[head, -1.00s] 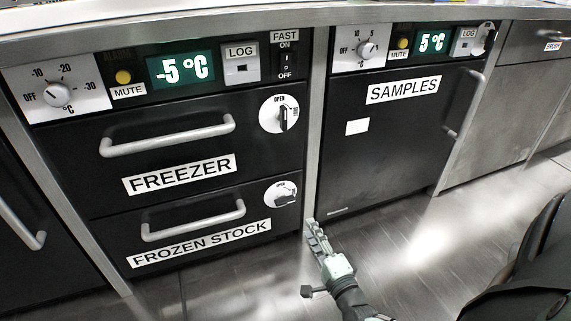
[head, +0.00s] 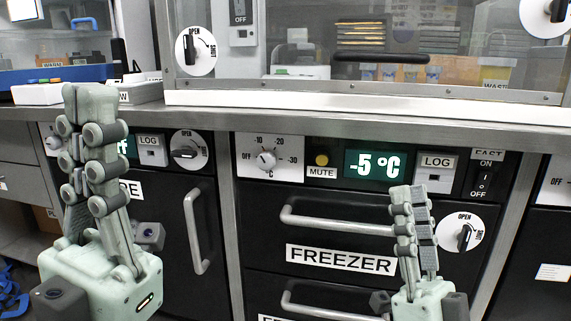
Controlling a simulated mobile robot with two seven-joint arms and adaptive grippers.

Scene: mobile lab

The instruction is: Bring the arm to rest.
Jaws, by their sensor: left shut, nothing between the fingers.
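My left gripper (head: 88,98) stands upright at the left of the head view, pale green with grey joints. Its fingers are shut with nothing between them. It is in front of the cabinet left of the freezer and hides part of that cabinet's front. My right gripper (head: 410,190) points up at the lower right, in front of the freezer drawers. Its fingers lie close together and look shut, with no object seen in them. Both forearms are out of view below.
The freezer drawer (head: 268,230) and its control panel are ahead, under a steel counter edge (head: 300,118). A glass-fronted enclosure (head: 470,90) stands on the counter. A grey tray (head: 143,93) and a white rack (head: 38,94) are at the left.

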